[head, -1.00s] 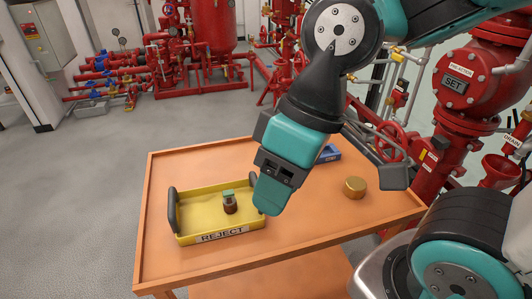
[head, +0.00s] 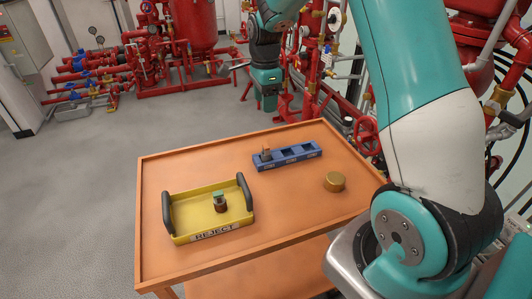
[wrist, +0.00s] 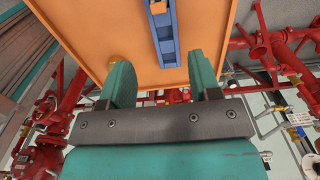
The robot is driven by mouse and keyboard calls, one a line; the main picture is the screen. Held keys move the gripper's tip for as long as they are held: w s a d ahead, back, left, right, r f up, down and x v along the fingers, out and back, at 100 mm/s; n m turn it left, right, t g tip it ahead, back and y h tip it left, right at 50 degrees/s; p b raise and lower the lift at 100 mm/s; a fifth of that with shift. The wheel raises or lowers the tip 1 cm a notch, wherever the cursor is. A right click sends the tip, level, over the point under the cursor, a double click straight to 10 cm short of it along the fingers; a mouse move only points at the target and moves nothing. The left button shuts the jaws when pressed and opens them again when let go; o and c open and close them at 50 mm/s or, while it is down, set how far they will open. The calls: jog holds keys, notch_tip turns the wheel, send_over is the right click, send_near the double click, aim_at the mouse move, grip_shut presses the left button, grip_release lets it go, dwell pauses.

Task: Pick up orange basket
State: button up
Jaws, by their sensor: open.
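I see no orange basket in either view. The only basket-like thing is a yellow tray (head: 180,224) with two dark handles and a REJECT label, standing on the left of an orange table (head: 195,165). It holds a small dark part with a green top (head: 220,202). My gripper (head: 267,103) is raised at the far side of the table, apart from the tray. In the wrist view my gripper (wrist: 160,62) has its teal fingers apart with nothing between them. The table (wrist: 95,25) shows beyond them.
A blue slotted holder (head: 290,157) with a small part at its left end lies at the table's back; it also shows in the wrist view (wrist: 166,45). A round brass piece (head: 334,182) sits at the right. Red pipes and valves (head: 190,30) stand behind. Grey floor is clear at left.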

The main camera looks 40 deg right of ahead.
jog(key=p, duration=0.2)
send_over(266, 146)
notch_tip(266, 146, down, 11)
jog(key=shift+a, duration=0.1)
jog(key=shift+f+p, duration=0.6)
jog(key=shift+f, duration=2.15)
jog(key=c, duration=0.9)
